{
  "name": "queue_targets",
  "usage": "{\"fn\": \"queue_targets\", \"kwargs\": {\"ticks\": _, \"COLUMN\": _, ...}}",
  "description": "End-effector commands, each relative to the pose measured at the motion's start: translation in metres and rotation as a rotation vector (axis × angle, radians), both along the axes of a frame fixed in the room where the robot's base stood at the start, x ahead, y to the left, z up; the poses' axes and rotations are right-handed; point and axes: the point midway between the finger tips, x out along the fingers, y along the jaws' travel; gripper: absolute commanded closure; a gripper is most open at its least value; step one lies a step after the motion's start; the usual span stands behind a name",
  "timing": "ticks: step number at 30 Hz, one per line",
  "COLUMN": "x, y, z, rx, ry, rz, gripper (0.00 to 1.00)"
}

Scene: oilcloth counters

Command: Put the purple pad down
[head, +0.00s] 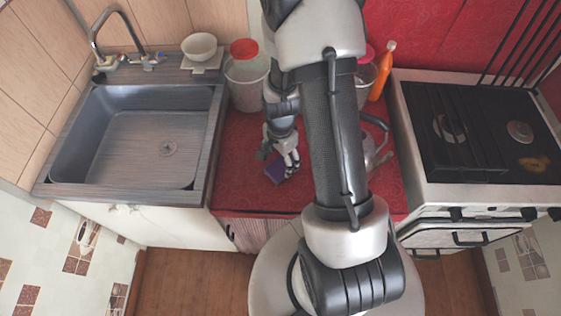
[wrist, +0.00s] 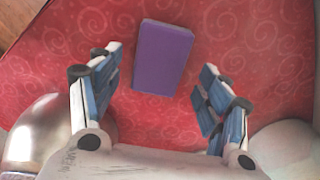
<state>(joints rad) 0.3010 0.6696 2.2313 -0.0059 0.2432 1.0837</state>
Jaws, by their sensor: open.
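The purple pad (wrist: 162,58) lies flat on the red patterned oilcloth counter (wrist: 257,50) in the wrist view. My gripper (wrist: 163,80) is open, with its two blue-padded fingers spread wide, one toward each side of the pad. Neither finger touches the pad in that view. In the head view the pad (head: 276,172) shows small and purple on the red counter, partly hidden by my gripper (head: 290,163), which is right beside or just above it. The exact height of the fingers over the counter is hard to tell.
A sink (head: 70,140) is to the left and a stove (head: 470,185) to the right. A bucket (head: 247,90), an orange bottle (head: 383,70) and a metal kettle (head: 376,150) stand on the counter. Bare red counter lies in front of the bucket.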

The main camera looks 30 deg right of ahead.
Motion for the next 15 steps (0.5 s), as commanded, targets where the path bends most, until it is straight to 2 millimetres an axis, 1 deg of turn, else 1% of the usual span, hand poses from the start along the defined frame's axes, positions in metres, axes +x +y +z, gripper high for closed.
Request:
{"fn": "queue_targets", "kwargs": {"ticks": 1, "x": 0.001, "y": 0.0, "z": 0.017, "rx": -0.001, "ry": -0.004, "rz": 0.0, "gripper": 0.29}}
{"fn": "queue_targets", "kwargs": {"ticks": 6, "x": 0.001, "y": 0.0, "z": 0.051, "rx": -0.001, "ry": -0.003, "rz": 0.0, "gripper": 0.29}}
{"fn": "queue_targets", "kwargs": {"ticks": 9, "x": 0.0, "y": 0.0, "z": 0.064, "rx": -0.001, "ry": -0.002, "rz": 0.0, "gripper": 0.29}}
{"fn": "queue_targets", "kwargs": {"ticks": 14, "x": 0.0, "y": 0.001, "z": 0.077, "rx": -0.001, "ry": -0.002, "rz": 0.005, "gripper": 0.29}}
{"fn": "queue_targets", "kwargs": {"ticks": 15, "x": 0.001, "y": 0.001, "z": 0.083, "rx": -0.003, "ry": -0.008, "rz": 0.017, "gripper": 0.29}}
